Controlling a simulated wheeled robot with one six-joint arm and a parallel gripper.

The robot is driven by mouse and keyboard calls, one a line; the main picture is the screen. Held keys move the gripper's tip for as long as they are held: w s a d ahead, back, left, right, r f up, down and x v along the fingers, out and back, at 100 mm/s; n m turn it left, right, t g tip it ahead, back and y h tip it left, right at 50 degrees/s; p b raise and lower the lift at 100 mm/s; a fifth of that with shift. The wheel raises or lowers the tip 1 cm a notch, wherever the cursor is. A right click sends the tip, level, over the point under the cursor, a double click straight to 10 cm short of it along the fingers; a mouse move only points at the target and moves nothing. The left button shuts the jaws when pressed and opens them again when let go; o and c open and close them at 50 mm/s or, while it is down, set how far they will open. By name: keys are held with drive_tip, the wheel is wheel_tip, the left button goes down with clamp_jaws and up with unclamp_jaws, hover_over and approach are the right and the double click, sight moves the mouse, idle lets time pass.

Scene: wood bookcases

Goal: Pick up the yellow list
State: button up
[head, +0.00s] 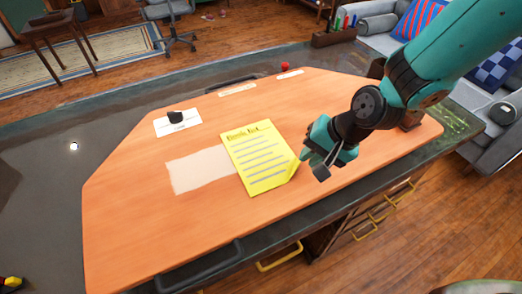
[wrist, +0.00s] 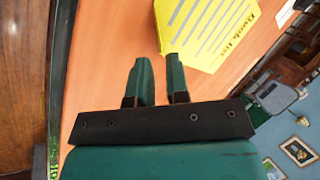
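The yellow list (head: 262,158) is a sheet with dark heading text and several grey lines. It lies on the orange wooden tabletop (head: 120,215), and its lower right corner looks curled up. My gripper (head: 312,160) is just right of that corner. In the wrist view, the yellow list (wrist: 205,28) lies ahead and to the right of my fingertips (wrist: 160,60). The two green fingers are apart, with tabletop showing between them. The right fingertip overlaps the list's near corner in the picture; I cannot tell whether they touch.
A pale blank sheet (head: 198,171) lies left of the list, partly beside it. A white card (head: 180,126) with a small black object (head: 175,117) is farther back. Pale strips (head: 238,90) lie near the far edge. The tabletop's front left is clear.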

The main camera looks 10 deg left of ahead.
sight(299, 164)
drive_tip(key=shift+p+x, duration=0.45)
drive_tip(key=shift+x, duration=1.9)
clamp_jaws()
drive_tip(key=shift+r, duration=0.15)
